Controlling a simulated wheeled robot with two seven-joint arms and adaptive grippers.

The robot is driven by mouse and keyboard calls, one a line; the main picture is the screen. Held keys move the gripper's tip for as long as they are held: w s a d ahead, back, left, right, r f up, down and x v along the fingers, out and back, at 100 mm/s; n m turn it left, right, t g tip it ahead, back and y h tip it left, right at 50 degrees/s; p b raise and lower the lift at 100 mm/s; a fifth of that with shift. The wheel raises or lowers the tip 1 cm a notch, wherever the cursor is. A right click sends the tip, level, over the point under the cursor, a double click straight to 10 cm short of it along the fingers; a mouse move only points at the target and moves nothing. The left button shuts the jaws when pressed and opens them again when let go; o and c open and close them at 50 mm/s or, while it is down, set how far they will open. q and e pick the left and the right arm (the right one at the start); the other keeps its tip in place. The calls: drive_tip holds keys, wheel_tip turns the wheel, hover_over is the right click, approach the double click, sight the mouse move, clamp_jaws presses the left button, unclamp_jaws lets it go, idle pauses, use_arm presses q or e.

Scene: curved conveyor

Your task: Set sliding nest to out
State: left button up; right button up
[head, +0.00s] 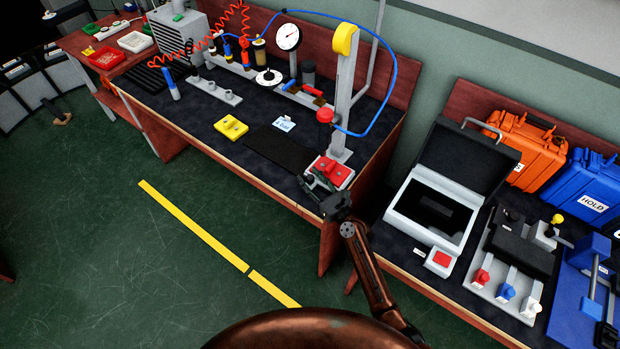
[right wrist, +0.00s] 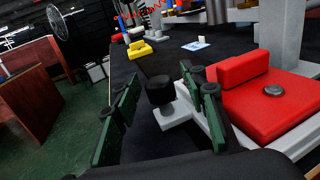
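The sliding nest is a red block (head: 335,171) on a pale base at the foot of the press column, near the bench's front edge. In the right wrist view the red nest (right wrist: 270,100) fills the right side, with a round dark button on it. A black knob (right wrist: 159,90) sticks out from its pale base. My right gripper (head: 318,189) is at the nest's front left. In the right wrist view its green-padded fingers (right wrist: 160,82) are apart, one on each side of the knob, with visible gaps. My left gripper is not in view.
The press column (head: 345,90) rises right behind the nest, with a red-capped part and blue hose. A black mat (head: 279,148) and yellow block (head: 231,127) lie to the left. An open case (head: 440,200) stands on the right bench. The floor in front is clear.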

drive_tip(key=c, duration=0.7)
clamp_jaws()
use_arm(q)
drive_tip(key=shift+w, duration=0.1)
